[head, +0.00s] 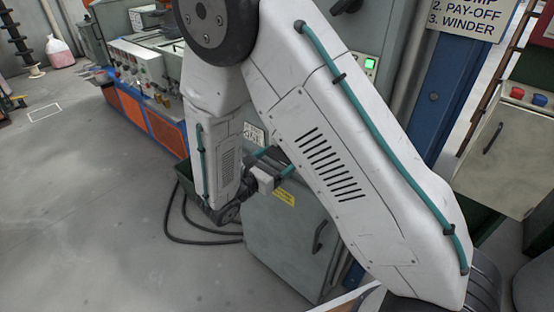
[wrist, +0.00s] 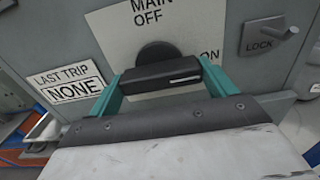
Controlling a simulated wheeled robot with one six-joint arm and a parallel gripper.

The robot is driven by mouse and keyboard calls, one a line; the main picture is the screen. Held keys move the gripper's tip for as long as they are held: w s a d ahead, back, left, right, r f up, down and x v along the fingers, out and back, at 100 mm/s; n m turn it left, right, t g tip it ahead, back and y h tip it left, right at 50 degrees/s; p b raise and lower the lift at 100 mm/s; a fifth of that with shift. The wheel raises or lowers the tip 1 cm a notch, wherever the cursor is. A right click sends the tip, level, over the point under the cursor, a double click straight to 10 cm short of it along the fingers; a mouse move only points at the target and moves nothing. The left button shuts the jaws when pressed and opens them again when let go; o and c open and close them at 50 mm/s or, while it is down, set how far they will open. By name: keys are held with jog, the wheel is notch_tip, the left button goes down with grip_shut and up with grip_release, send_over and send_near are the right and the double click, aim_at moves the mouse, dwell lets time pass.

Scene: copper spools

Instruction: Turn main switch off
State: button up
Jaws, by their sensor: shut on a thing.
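The black main switch handle (wrist: 150,76) lies nearly level across the wrist view, with a white mark toward its right end. A round black hub (wrist: 157,51) shows behind it. The pale plate (wrist: 112,28) reads "MAIN" and "OFF" above, with "ON" at the right. My gripper (wrist: 161,82) is shut on the handle, one teal finger at each end. In the head view my gripper (head: 277,166) is at the grey cabinet (head: 285,235), partly behind my arm. The switch cannot be made out there.
A "LAST TRIP NONE" label (wrist: 70,83) is left of the switch, and a "LOCK" lever (wrist: 270,33) is at the right. Black cable (head: 190,238) lies on the floor left of the cabinet. A machine (head: 150,75) with controls stands at the back left.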

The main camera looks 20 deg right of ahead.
jog(key=n, duration=1.3)
jog(key=shift+n, duration=2.4)
jog(key=o, duration=0.9)
jog(key=shift+c, duration=0.2)
jog(key=v, duration=0.8)
